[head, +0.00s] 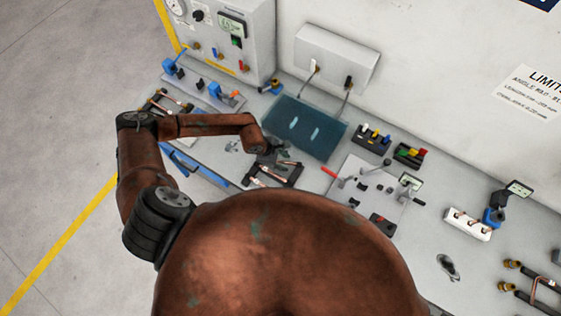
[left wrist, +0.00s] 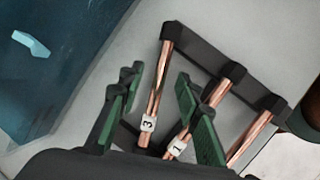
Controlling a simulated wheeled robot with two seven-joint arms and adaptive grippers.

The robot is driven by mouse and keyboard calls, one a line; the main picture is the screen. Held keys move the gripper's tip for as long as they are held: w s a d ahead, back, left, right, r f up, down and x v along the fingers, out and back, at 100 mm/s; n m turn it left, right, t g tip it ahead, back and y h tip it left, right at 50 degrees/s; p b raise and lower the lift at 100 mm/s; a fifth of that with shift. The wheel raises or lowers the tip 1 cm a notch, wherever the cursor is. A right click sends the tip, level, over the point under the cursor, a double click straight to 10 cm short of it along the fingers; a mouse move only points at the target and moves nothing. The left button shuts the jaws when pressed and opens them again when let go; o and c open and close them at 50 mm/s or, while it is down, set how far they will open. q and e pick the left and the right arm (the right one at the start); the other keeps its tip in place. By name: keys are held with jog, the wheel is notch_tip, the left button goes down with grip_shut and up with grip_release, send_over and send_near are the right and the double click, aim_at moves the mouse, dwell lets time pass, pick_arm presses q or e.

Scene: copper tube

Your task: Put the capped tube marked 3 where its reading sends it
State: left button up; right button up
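The copper tube marked 3 (left wrist: 158,85) lies in a black rack with a dark cap at its far end and a white tag near its lower end. Beside it lie the tube marked 1 (left wrist: 210,108) and another copper tube (left wrist: 252,138) whose tag I cannot see. My left gripper (left wrist: 156,84) is open, its green-padded fingers on either side of tube 3, with gaps visible. In the head view the left gripper (head: 274,150) is over the far part of the black rack (head: 291,181). My right gripper is not in view.
A dark teal mat (head: 306,128) with two pale pieces lies beyond the rack. A gauge panel (head: 236,38) stands at back left. A grey plate with tools (head: 368,193), a white block (head: 468,224) and a rack with brass fittings (head: 537,287) are to the right.

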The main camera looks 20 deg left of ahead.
pick_arm(q)
jog(key=shift+f+b, duration=0.2)
jog(key=shift+b, duration=0.1)
jog(key=shift+c, duration=0.7)
grip_shut()
